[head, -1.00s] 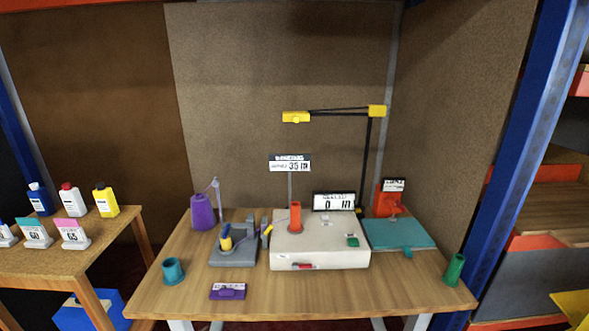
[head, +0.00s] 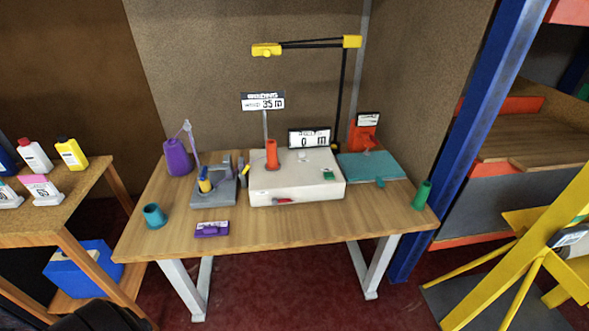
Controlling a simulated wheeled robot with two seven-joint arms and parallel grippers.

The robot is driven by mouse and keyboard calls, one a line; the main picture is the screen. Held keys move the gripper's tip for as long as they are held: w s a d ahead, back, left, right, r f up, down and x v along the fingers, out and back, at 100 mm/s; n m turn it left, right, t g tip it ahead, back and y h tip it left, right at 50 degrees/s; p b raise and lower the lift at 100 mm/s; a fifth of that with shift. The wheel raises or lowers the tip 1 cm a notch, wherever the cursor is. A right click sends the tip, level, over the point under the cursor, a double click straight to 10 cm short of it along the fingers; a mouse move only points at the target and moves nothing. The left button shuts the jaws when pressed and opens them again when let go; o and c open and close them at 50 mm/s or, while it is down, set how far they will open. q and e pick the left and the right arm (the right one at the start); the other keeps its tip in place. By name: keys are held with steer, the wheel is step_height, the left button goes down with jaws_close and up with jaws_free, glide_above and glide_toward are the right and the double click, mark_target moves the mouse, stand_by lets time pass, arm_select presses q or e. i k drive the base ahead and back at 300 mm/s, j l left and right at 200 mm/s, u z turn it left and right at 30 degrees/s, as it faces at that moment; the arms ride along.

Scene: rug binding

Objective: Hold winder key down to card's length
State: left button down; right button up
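The winder, a white box (head: 297,190), sits on the wooden table. An orange spool (head: 271,156) stands upright on its top left. A small green key (head: 328,176) is on its top right, and a red part (head: 284,200) is on its front. A display (head: 309,139) behind it reads 0 m. A card (head: 263,102) on a thin post reads 35 m. Neither of my grippers is in view, and nothing is seen touching the winder or the key.
A purple block (head: 211,230) lies in front. A teal board (head: 370,167) is at right. A yellow frame (head: 530,246) stands beyond the table's right side.

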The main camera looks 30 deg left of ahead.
mark_target(329, 175)
steer(key=i+l+u, duration=0.1)
steer(key=i+l, duration=0.15)
steer(key=i+l+u, duration=0.15)
steer(key=i+l, duration=0.15)
steer(key=l, duration=0.15)
steer(key=i+l+u, duration=0.1)
steer(key=l, duration=0.25)
steer(key=i+l+u, duration=0.1)
steer(key=i+l, duration=0.25)
steer(key=i+l+u, duration=0.15)
steer(key=l, duration=0.35)
steer(key=i, duration=0.05)
